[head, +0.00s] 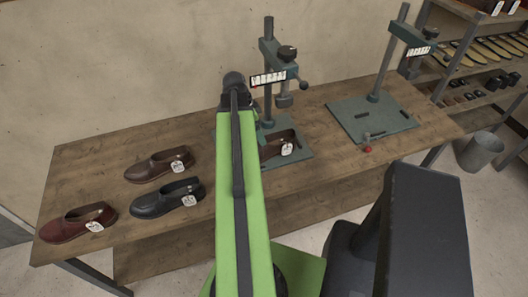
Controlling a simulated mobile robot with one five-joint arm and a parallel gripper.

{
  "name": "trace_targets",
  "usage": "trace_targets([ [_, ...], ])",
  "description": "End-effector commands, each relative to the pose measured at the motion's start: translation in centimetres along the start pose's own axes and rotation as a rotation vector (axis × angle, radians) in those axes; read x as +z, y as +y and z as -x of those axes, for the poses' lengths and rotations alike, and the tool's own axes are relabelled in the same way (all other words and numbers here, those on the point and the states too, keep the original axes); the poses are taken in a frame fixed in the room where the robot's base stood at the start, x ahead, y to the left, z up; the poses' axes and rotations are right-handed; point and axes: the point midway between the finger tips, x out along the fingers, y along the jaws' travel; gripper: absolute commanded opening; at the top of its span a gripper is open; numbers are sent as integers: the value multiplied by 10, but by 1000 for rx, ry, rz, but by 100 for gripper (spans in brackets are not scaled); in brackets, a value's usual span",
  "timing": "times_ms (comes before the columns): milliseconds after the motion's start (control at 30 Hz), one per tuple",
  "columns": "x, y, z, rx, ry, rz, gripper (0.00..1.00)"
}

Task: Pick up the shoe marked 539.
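Three shoes with white tags lie on the left of the wooden table: a dark brown shoe (150,169), a black shoe (155,203) and a reddish-brown shoe (67,226). A fourth brown shoe (275,145), also tagged, sits on the base of the middle machine, partly behind my arm. The tag numbers are too small to read, so I cannot tell which shoe is marked 539. My green arm reaches up the middle of the view. My gripper does not show; it is hidden behind the arm or out of frame.
The table (100,150) carries a middle machine (268,55) with a label plate and a second machine (375,75) at right. A red-tipped knob (367,149) is near the front edge. A bucket (481,151) and shelves (475,55) stand at right.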

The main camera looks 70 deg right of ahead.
Motion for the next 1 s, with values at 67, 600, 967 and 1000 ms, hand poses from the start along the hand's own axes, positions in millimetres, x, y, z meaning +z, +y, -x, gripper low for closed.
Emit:
trace_targets([
  [67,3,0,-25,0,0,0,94],
  [600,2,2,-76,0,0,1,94],
  [967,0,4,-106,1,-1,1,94],
  [1000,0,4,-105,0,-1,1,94],
])
